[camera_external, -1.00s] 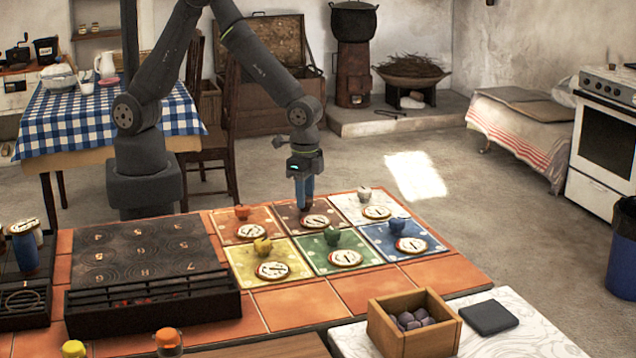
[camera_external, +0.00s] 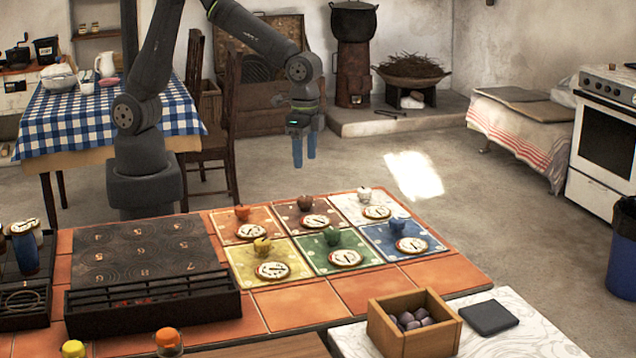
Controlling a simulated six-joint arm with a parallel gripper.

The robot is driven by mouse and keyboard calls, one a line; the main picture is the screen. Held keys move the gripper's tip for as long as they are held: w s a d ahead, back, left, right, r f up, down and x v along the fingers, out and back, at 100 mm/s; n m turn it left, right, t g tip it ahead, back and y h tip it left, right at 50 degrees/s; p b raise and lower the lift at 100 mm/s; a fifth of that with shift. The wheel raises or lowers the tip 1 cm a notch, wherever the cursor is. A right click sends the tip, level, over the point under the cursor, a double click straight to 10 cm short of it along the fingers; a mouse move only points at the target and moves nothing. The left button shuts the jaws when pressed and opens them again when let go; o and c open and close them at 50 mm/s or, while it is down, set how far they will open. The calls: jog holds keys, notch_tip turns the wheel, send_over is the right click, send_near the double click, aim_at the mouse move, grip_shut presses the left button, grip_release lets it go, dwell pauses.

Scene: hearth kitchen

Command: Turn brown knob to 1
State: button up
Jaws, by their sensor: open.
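The brown knob (camera_external: 305,202) sits on the brown panel (camera_external: 289,216), in the middle of the back row of coloured panels. A round dial (camera_external: 315,221) lies in front of it; its pointer and digits are too small to read. My gripper (camera_external: 304,165) hangs above the brown knob, fingers pointing down, clear of it. Its two blue fingers are slightly apart with nothing between them.
Beside it are the orange knob (camera_external: 242,212) and white knob (camera_external: 364,194). The yellow (camera_external: 262,245), green (camera_external: 332,236) and blue (camera_external: 398,225) knobs form the front row. A dark numbered stove block (camera_external: 150,260) stands left. The air around my gripper is free.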

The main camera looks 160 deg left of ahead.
notch_tip(320, 180, up, 7)
send_over(305, 198)
jog(key=shift+s+f, duration=0.1)
jog(key=shift+f, duration=0.1)
dwell(0.5)
notch_tip(305, 198, down, 17)
jog(key=shift+a+f, duration=0.1)
jog(key=shift+f, duration=0.05)
dwell(0.4)
jog(key=shift+f, duration=0.2)
jog(key=shift+r+m, duration=0.2)
jog(key=shift+m, duration=0.6)
jog(key=m, duration=0.7)
notch_tip(305, 198, up, 8)
jog(key=shift+f, duration=0.25)
dwell(1.5)
jog(key=shift+f, duration=0.1)
